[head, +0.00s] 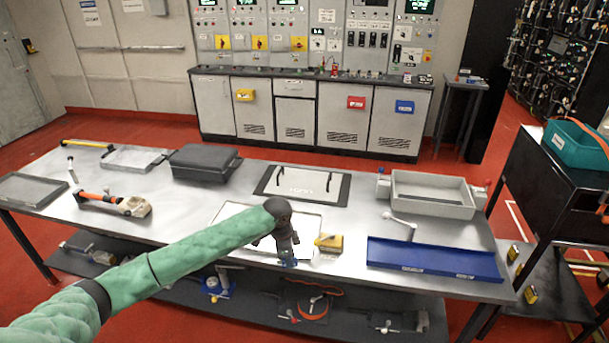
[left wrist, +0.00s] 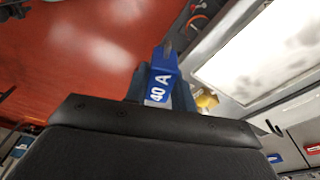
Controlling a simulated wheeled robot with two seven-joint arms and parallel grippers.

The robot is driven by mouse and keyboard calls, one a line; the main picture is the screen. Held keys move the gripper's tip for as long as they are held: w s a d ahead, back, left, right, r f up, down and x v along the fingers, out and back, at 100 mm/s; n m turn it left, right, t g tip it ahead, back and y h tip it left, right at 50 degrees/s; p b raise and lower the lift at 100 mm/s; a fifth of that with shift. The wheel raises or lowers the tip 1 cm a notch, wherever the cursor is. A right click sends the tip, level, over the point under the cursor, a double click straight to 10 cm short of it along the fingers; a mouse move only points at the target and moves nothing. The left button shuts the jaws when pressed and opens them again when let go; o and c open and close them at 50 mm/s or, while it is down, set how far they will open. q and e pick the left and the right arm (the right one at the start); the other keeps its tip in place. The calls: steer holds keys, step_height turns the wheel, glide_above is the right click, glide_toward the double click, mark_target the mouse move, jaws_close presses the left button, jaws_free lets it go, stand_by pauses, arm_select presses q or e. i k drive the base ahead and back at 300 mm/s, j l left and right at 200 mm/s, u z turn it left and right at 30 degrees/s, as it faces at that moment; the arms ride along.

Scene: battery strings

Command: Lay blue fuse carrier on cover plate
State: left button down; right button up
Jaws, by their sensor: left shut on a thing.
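My left gripper (head: 287,250) is shut on the blue fuse carrier (head: 289,262) above the front edge of the workbench. In the left wrist view the carrier (left wrist: 158,85) shows a white "40 A" label between the fingers. A flat, bright, thin-rimmed plate (head: 229,211) lies on the bench behind and left of the gripper, partly hidden by my arm. Farther back lies a pale panel (head: 293,182) with a dark border and two black handles. I cannot tell for sure which one is the cover plate. My right gripper is not in view.
A yellow block (head: 329,243) lies just right of the gripper. A blue tray (head: 435,259), a grey open bin (head: 432,194), a black case (head: 204,161) and an orange-handled tool (head: 115,203) are on the bench. Electrical cabinets (head: 315,110) stand behind it.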

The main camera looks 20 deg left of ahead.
mark_target(304, 181)
steer(key=i, duration=2)
